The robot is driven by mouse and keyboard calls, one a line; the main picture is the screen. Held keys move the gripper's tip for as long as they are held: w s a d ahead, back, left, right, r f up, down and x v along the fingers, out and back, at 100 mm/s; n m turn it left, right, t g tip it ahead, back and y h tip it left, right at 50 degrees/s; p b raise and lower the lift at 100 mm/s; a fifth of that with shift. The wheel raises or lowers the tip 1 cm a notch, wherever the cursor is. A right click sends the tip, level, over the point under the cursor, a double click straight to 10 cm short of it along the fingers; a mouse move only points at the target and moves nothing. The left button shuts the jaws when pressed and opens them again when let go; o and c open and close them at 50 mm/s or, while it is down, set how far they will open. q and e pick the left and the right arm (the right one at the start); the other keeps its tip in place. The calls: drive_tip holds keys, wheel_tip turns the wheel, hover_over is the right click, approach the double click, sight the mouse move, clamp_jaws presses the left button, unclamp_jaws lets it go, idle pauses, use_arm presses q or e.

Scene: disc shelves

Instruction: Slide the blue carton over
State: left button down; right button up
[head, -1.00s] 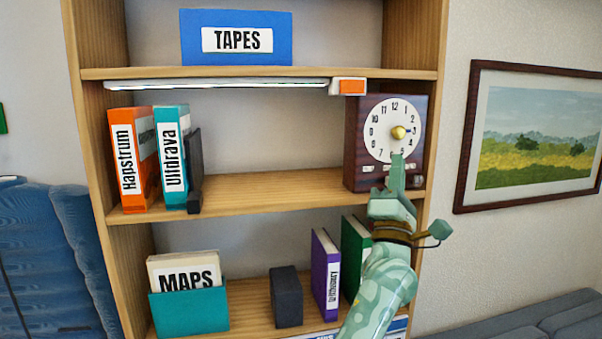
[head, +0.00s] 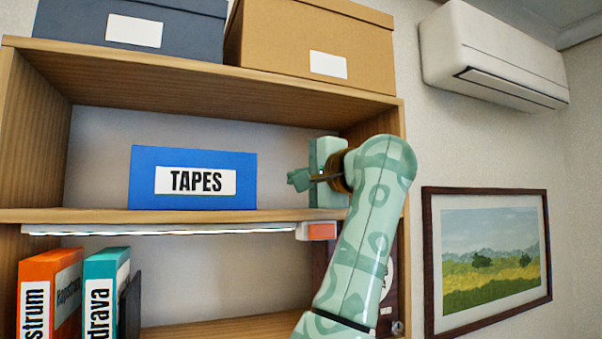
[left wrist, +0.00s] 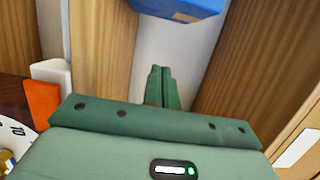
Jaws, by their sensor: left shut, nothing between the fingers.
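The blue carton (head: 150,178), labelled TAPES, stands upright on the upper shelf board (head: 100,215), left of its middle. Its blue side also shows at the top edge of the left wrist view (left wrist: 182,8). My left gripper (head: 327,172) is in front of the right part of that shelf opening, right of the carton and apart from it. My right gripper is out of view.
A light strip (head: 160,229) with an orange end (head: 322,231) runs under the board. Dark blue (head: 180,40) and tan (head: 290,45) boxes stand on top. Orange (head: 35,300) and teal (head: 105,270) binders stand below. My arm mostly hides the clock.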

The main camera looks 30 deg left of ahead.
use_arm(q)
drive_tip(key=p+x, duration=0.1)
drive_tip(key=x, duration=0.5)
drive_tip(key=shift+s+a+r+p, duration=0.1)
drive_tip(key=shift+a+r+p, duration=0.05)
drive_tip(key=shift+a+p, duration=0.2)
drive_tip(key=s, duration=0.1)
drive_tip(key=s+a, duration=0.1)
drive_tip(key=s, duration=0.1)
drive_tip(key=shift+a, duration=0.3)
drive_tip(key=shift+s+a, duration=0.15)
drive_tip(key=shift+a, duration=0.1)
drive_tip(key=shift+b, duration=0.3)
